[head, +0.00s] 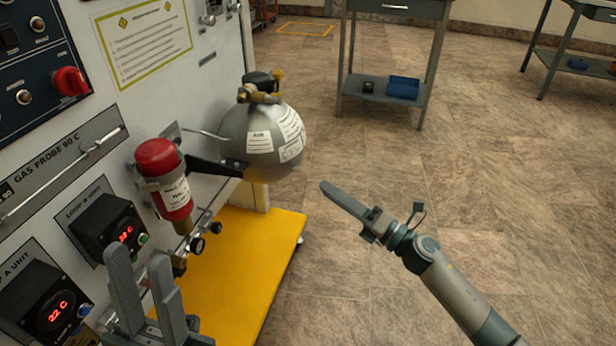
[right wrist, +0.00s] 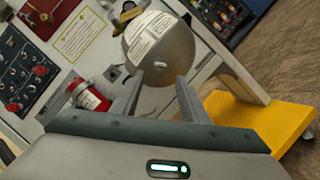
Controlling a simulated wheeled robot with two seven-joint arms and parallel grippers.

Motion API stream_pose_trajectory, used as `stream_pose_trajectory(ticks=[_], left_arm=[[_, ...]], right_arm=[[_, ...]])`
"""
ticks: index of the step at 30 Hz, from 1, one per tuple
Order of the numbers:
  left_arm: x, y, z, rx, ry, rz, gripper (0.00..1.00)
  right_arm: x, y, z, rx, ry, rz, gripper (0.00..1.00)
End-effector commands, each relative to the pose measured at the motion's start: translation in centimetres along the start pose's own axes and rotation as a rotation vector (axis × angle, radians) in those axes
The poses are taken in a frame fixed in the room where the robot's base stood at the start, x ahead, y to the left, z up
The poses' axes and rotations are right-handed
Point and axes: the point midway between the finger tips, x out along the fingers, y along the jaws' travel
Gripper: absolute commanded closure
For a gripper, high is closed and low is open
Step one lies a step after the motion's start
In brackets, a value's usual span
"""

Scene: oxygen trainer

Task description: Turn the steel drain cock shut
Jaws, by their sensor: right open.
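I cannot make out the steel drain cock for certain. A round steel tank labelled AIR (head: 262,150) is mounted beside the panel, with a brass and black valve (head: 262,88) on top. In the right wrist view the tank (right wrist: 163,48) lies beyond my fingertips, and a small pale stub (right wrist: 160,64) shows on its surface. My right gripper (head: 325,187) is open and empty, to the right of the tank and apart from it; its parted fingers also show in the right wrist view (right wrist: 159,80). My left gripper (head: 138,258) is open and empty, low in front of the panel.
A red cylinder (head: 172,185) hangs on the panel (head: 215,75), with a brass fitting (head: 180,262) and black knobs (head: 197,245) near its lower end. A yellow base (head: 240,270) juts out below. Floor (head: 400,170) is free to the right; a grey table (head: 385,112) stands behind.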

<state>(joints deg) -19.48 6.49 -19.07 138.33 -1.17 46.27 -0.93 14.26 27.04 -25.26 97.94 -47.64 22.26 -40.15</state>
Motion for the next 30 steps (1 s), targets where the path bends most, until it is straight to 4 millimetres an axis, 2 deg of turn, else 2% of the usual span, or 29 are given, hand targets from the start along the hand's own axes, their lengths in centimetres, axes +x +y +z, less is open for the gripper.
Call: stream_pose_trajectory(ticks=[6, 12, 18, 27, 28, 30], left_arm=[[0.1, -0.2, -0.3, 0.007, 0.032, 0.003, 0.69], [0.1, -0.4, -0.8, 0.014, 0.059, 0.004, 0.69], [0.5, -0.5, -1.0, 0.017, 0.081, 0.009, 0.69], [0.5, -0.5, -1.1, 0.015, 0.082, 0.008, 0.69], [0.5, -0.5, -1.1, 0.015, 0.082, 0.008, 0.69], [0.4, -0.4, -1.1, 0.014, 0.08, 0.007, 0.69]], right_arm=[[4.0, 0.0, 0.0, -0.001, -0.001, 0.001, 0.59], [6.6, 0.0, 0.1, 0.0, -0.001, 0.0, 0.59], [7.7, 0.0, 0.0, 0.0, 0.0, -0.001, 0.59], [7.8, 0.0, 0.0, 0.0, 0.0, -0.001, 0.59], [7.8, 0.0, 0.0, 0.0, 0.0, -0.001, 0.64], [7.8, 0.0, 0.0, 0.0, 0.0, -0.001, 0.81]])
